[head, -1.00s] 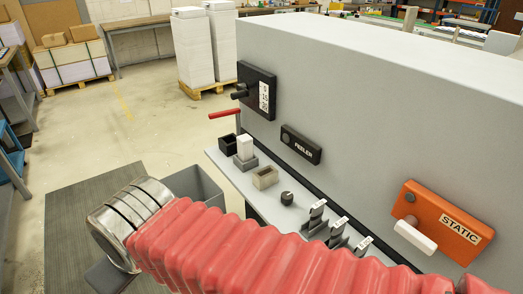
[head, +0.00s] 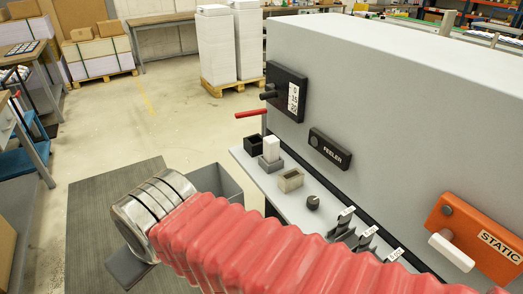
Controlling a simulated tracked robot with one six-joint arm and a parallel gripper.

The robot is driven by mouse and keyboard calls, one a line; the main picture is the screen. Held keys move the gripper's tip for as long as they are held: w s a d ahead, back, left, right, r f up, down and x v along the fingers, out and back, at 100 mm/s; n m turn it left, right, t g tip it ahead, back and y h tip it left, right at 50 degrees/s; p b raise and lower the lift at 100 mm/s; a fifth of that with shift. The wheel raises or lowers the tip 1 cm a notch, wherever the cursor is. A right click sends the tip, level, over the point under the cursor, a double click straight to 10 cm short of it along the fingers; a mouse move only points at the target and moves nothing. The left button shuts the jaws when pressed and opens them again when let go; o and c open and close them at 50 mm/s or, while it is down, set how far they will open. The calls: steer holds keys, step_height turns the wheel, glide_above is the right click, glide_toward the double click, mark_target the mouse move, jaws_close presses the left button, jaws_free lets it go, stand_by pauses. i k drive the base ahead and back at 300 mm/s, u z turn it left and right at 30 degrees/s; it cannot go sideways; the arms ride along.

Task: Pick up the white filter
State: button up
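A white upright block (head: 271,150), which looks like the white filter, stands in a grey square holder (head: 271,166) on the narrow ledge along the machine. A dark open box (head: 253,147) is on its left and a beige open box (head: 290,180) on its right. My arm, in a red ribbed sleeve, reaches across the foreground and ends in metal rings left of the ledge. My gripper's fingertips do not show. A dark grey flat piece below the rings is partly seen; I cannot tell what it is. The block stands apart from my arm.
The ledge (head: 247,163) also carries a dark knob (head: 313,202) and several labelled levers. The grey machine (head: 400,100) bears a red lever (head: 252,114), a FEELER box (head: 330,149) and an orange STATIC panel (head: 475,240). A grey bin (head: 215,182) stands below.

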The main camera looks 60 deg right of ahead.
mark_target(270, 144)
steer(key=i, duration=0.9)
steer(key=z, duration=0.05)
